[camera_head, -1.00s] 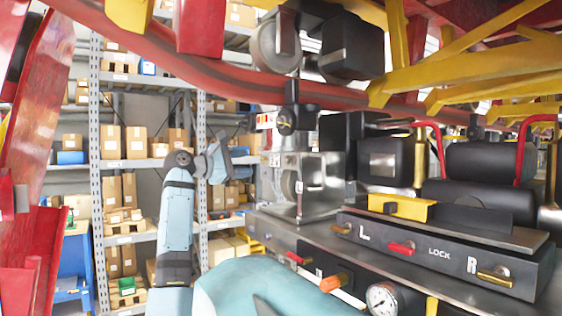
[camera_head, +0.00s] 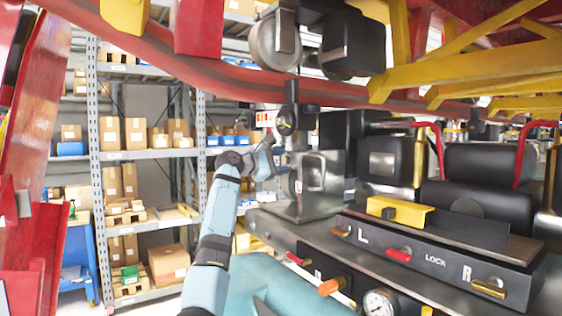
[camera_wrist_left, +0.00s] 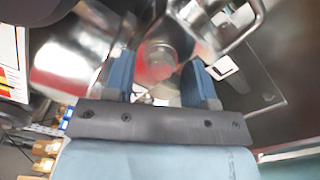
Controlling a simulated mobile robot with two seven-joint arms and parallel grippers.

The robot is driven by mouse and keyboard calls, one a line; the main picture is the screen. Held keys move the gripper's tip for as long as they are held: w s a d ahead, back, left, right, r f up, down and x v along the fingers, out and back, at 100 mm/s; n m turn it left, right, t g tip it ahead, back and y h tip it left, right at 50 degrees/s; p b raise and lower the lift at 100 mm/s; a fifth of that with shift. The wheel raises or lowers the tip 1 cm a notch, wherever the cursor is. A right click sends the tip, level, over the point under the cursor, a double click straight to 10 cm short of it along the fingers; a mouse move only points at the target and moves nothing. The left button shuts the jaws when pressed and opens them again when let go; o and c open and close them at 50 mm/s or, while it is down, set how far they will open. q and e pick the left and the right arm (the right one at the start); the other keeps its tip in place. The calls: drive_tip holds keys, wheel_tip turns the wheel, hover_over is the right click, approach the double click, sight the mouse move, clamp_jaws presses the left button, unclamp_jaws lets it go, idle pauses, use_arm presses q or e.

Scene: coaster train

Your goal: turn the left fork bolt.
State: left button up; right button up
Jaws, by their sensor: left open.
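The left fork bolt (camera_wrist_left: 158,62) shows in the left wrist view as a round, shiny metal head with a reddish reflection, set among bright metal fork parts. My left gripper (camera_wrist_left: 155,80) has its two blue fingers apart, one on each side of the bolt in the picture. I cannot tell whether either finger touches it. In the head view my left gripper (camera_head: 280,160) is at the left side of the shiny metal fork housing (camera_head: 322,178), and the bolt cannot be made out there. My right gripper is not in view.
A red rail (camera_head: 220,77) runs above the fork, with a wheel (camera_head: 273,42) on it. A dark panel with brass and red levers (camera_head: 399,254) and a gauge (camera_head: 379,303) is at the lower right. Shelves with boxes (camera_head: 110,131) stand behind at left.

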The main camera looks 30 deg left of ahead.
use_arm(q)
drive_tip(key=shift+c, duration=0.5)
drive_tip(key=c, duration=0.7)
drive_tip(key=shift+c, duration=0.6)
drive_tip(key=shift+m, duration=0.4)
